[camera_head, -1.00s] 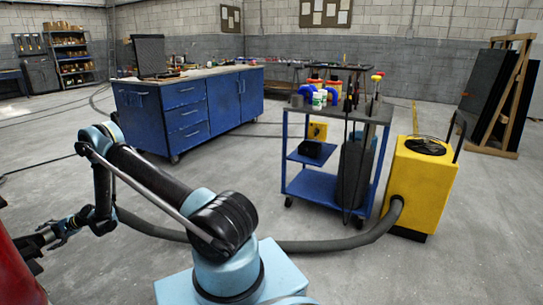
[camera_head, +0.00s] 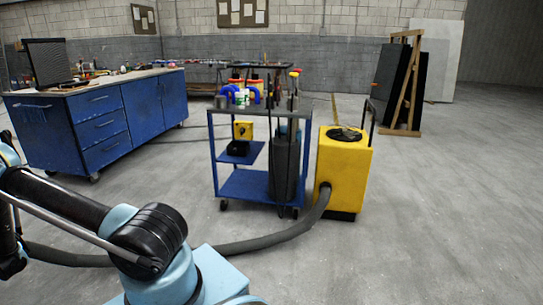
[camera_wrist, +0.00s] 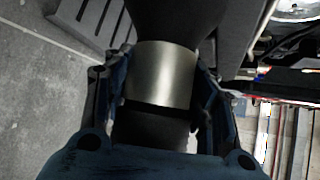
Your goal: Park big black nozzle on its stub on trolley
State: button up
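In the wrist view my gripper (camera_wrist: 160,105) has its two fingers closed around a thick black nozzle (camera_wrist: 175,22) with a bright metal collar (camera_wrist: 165,75). The nozzle's far end runs out of the top of the picture. The blue trolley (camera_head: 240,185) stands ahead in the head view, left of the yellow machine. Items crowd its top, and I cannot pick out the stub among them. My gripper and the nozzle are not clearly visible in the head view.
A yellow machine (camera_head: 342,170) stands beside the trolley. Its grey hose (camera_head: 270,241) runs along the floor to the left, behind my arm. A blue workbench (camera_head: 95,120) stands at left. A wooden rack (camera_head: 408,85) with dark panels is at back right. Floor at right is clear.

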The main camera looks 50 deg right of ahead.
jog(key=w+d, duration=0.5)
jog(key=d, duration=0.3)
jog(key=shift+d, duration=0.15)
dwell(1.2)
jog(key=shift+w, duration=0.1)
